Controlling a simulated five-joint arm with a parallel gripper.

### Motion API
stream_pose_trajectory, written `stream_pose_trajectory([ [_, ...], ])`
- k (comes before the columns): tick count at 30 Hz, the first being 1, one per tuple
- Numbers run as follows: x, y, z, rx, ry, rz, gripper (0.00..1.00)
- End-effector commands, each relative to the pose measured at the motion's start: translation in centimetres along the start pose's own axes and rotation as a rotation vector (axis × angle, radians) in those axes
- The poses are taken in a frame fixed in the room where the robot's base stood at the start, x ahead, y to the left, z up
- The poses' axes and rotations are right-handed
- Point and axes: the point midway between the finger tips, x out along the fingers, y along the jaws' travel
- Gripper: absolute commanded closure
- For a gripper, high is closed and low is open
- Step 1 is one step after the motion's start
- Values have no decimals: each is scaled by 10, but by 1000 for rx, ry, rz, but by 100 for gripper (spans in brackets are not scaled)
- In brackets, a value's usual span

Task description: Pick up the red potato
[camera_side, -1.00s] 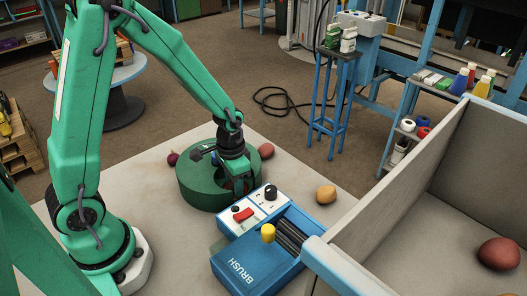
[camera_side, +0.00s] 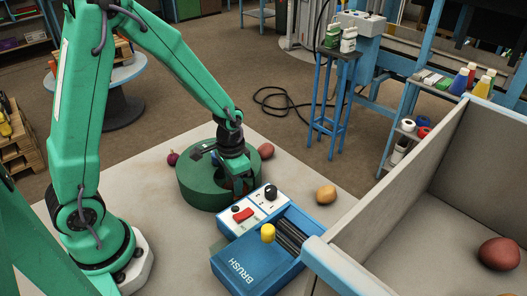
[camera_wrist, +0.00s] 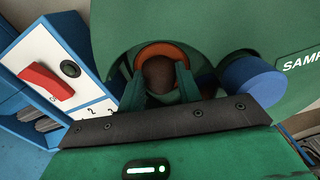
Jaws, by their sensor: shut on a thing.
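My gripper (camera_side: 238,188) reaches down into the green round drum on the table. In the wrist view, my gripper (camera_wrist: 161,88) has its two green fingers closed on either side of a dark reddish-brown potato (camera_wrist: 159,73), which I take as the red potato. It sits in an opening with an orange rim (camera_wrist: 165,48). Its lower part is hidden, and I cannot tell whether it rests on anything. In the side view the drum and gripper hide it. Other reddish potatoes lie behind the drum (camera_side: 266,151) and in the large bin (camera_side: 499,253).
The green drum (camera_side: 190,190) has a blue knob (camera_wrist: 252,80) close to my gripper. A blue brush box (camera_side: 243,268) with a red switch (camera_side: 243,214) stands in front. A yellowish potato (camera_side: 326,194) and a purple onion (camera_side: 172,158) lie on the table. High bin walls (camera_side: 400,190) stand right.

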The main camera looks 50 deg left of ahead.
Motion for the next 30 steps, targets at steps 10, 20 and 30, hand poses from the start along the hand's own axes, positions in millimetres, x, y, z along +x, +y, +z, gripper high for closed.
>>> stream_pose_trajectory([
  [10, -28, 0, -1, 0, 6, -1, 88],
  [20, -63, 39, 13, 7, 5, -1, 88],
  [30, -93, 88, 31, 5, 4, 0, 88],
])
